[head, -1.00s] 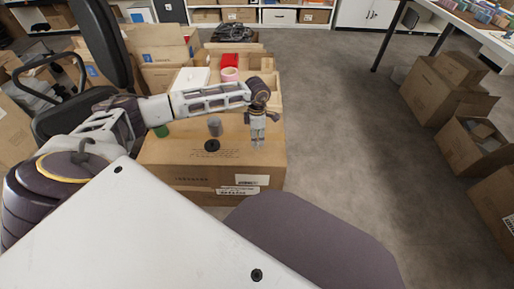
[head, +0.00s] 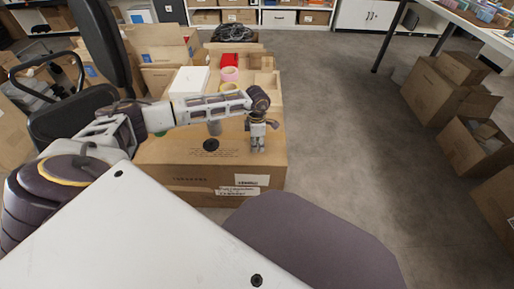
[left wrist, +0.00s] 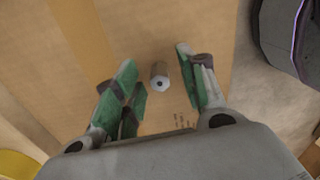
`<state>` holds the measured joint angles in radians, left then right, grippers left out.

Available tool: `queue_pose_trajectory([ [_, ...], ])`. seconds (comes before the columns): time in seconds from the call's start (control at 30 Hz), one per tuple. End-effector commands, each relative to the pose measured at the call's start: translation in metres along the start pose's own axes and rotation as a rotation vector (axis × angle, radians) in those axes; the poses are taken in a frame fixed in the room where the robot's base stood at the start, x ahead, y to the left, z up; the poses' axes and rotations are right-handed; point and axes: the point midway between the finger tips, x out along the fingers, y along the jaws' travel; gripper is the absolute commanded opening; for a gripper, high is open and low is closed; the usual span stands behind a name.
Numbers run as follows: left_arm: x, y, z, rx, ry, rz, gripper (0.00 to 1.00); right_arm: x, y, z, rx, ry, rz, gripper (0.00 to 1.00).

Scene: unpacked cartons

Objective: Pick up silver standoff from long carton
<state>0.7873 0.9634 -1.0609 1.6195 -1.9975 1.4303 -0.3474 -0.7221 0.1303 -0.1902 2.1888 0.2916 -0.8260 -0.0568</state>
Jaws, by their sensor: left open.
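The silver standoff (left wrist: 160,75) is a small metal cylinder with a dark hole in its end, on the top of the long carton (left wrist: 130,25). In the head view the long brown carton (head: 205,182) lies below my left arm; I cannot make out the standoff there, near the gripper. My left gripper (head: 258,150) is open, pointing down at the carton's right part. In the left wrist view its green-padded fingers (left wrist: 157,63) are apart, with the standoff seen between them and touching neither. My right gripper is not in view.
Behind are a white box (head: 190,81), a pink tape roll (head: 229,74) and a red box (head: 237,61). Open cartons (head: 470,147) stand at right; the floor between is clear.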

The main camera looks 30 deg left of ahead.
Motion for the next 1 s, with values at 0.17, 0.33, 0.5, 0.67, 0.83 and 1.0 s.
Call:
queue_pose_trajectory([
  [0.17, 0.0047, 0.0002, -0.0001, 0.000, 0.000, 0.000, 0.41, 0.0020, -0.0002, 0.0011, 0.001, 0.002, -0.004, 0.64],
  [0.33, 0.0043, 0.0003, -0.0001, 0.000, 0.000, 0.000, 0.41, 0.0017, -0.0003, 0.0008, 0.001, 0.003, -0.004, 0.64],
  [0.5, 0.0042, 0.0003, -0.0001, -0.001, 0.000, 0.000, 0.41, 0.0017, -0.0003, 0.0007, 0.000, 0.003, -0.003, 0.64],
  [0.67, 0.0042, 0.0003, -0.0002, -0.001, 0.000, 0.000, 0.31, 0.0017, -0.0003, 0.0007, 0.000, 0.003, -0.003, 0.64],
  [0.83, 0.0041, 0.0003, -0.0002, -0.001, 0.000, 0.001, 0.09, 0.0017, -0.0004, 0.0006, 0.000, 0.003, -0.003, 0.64],
  [1.0, 0.0041, 0.0004, -0.0002, -0.001, 0.000, 0.001, 0.01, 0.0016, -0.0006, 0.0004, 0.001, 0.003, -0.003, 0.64],
])
